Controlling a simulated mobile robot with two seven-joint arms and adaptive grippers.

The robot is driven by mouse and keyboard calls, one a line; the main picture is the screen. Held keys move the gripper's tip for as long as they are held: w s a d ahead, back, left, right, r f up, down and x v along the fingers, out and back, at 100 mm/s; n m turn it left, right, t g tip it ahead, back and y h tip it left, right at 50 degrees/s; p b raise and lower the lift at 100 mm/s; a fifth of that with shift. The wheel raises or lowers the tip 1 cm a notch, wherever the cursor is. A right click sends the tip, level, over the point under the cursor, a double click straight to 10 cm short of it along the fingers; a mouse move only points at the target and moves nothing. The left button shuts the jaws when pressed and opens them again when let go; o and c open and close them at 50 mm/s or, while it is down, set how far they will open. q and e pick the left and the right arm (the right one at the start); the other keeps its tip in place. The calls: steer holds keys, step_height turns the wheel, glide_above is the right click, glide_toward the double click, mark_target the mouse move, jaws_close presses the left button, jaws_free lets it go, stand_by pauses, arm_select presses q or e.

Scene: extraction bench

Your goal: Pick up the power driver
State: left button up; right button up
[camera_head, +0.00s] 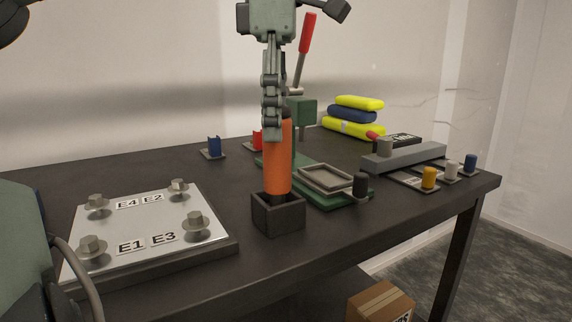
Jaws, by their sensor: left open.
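The power driver (277,165) is an orange cylinder with a dark top, standing upright in a dark square holder (278,216) near the front middle of the bench. Its lower end is hidden inside the holder. My left gripper (272,132) comes down from above, with its fingers at the driver's upper end and partly covering it. The gripper is open, seen edge-on, so I cannot tell whether a finger touches the driver. My right gripper is not in view.
A plate with several bolts (139,232) lies left of the holder. Behind the driver stands a green press with a red lever (307,34).

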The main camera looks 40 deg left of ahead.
mark_target(278, 150)
arm_select(q)
step_height(278, 150, down, 5)
steer(key=shift+w+f, duration=0.1)
steer(key=shift+c, duration=0.6)
jaws_close()
